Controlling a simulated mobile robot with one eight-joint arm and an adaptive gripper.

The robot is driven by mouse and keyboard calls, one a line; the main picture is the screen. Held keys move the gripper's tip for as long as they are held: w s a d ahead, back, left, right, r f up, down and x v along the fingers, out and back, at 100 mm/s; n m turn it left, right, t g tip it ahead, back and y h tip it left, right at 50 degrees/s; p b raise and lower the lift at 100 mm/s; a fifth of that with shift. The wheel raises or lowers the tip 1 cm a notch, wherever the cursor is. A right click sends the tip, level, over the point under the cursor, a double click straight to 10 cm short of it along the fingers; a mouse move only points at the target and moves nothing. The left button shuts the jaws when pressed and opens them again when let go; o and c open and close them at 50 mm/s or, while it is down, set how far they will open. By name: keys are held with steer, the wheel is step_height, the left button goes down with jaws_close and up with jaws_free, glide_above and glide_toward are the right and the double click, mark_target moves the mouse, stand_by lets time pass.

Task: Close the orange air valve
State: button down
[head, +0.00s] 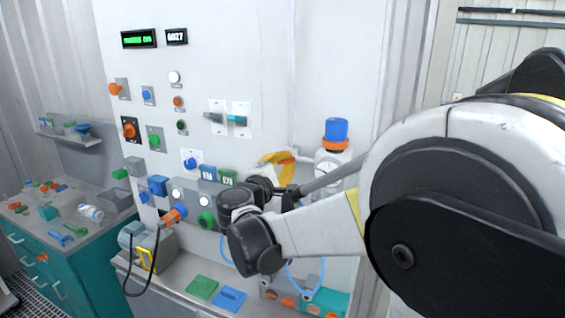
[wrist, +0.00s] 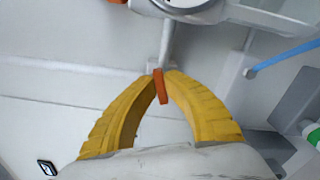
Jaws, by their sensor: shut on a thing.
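The orange air valve handle (wrist: 161,88) shows in the wrist view as a short, narrow orange lever at the end of a pale pipe. The two yellow fingers of my gripper (wrist: 162,76) come together on it from left and right, with the lever between their tips. In the head view my gripper (head: 276,160) is in front of the white panel, left of the blue-capped vessel (head: 335,135). My arm hides part of that area, and the valve handle cannot be made out clearly there.
A white panel (head: 270,60) with several buttons, knobs and switches stands behind. A ledge below holds a green plate (head: 201,287) and a blue plate (head: 229,299). A teal bench (head: 75,262) with small parts is at left. A blue tube (wrist: 288,59) shows in the wrist view.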

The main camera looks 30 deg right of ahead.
steer(key=shift+m, duration=1.8)
steer(key=c, duration=1.5)
jaws_free()
steer(key=shift+f, duration=0.1)
steer(key=v, duration=1.2)
